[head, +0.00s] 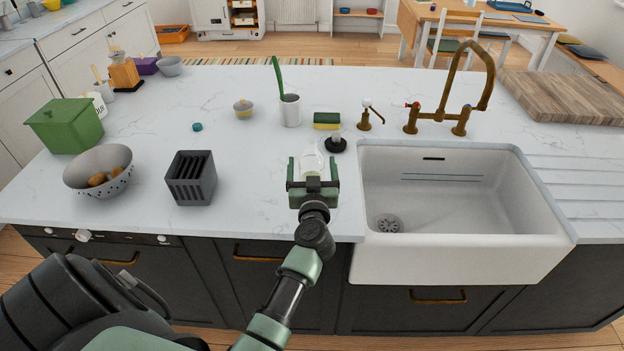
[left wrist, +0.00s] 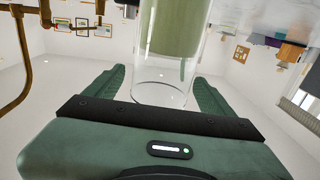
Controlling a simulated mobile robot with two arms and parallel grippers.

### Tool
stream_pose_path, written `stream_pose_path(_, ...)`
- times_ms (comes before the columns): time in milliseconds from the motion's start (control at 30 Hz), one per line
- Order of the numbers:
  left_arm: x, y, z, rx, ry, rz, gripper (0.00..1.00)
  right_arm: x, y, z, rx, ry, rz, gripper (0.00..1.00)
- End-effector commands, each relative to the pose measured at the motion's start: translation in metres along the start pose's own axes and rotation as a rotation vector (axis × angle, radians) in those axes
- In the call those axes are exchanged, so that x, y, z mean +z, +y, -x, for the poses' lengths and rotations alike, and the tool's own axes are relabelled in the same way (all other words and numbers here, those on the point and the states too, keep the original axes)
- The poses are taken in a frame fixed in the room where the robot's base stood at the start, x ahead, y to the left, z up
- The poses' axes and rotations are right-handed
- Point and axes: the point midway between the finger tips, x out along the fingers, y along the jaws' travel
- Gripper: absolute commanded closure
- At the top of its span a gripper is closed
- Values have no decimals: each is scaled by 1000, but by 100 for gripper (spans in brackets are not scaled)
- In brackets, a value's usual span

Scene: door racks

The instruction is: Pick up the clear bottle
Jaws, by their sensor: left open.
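The clear bottle (head: 311,158) stands on the white marble counter just left of the sink. It is see-through and its outline is faint in the head view. My left gripper (head: 312,167) reaches it from the front edge of the counter, with one green finger on each side. In the left wrist view, the clear bottle (left wrist: 145,82) shows as a glassy cylinder between the spread fingers of the left gripper (left wrist: 160,88). Gaps show beside it, and the jaws are open. A greenish shape shows through or behind its wall. My right gripper is not in view.
A dark slotted block (head: 190,178) and a colander (head: 98,170) stand to the left. The white sink (head: 450,250) is close on the right. A black-based brush (head: 336,145), a sponge (head: 326,121) and a cup with a green handle (head: 290,110) stand behind the bottle.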

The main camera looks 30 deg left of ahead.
Motion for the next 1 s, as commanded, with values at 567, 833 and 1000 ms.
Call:
stream_pose_path(567, -1, 0, -1, 1, 1, 0, 96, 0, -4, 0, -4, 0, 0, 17)
stream_pose_path(833, -7, 0, 0, 1, 1, 1, 96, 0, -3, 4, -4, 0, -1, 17)
stream_pose_path(1000, -29, 0, -1, 1, 4, 3, 96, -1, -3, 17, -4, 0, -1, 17)
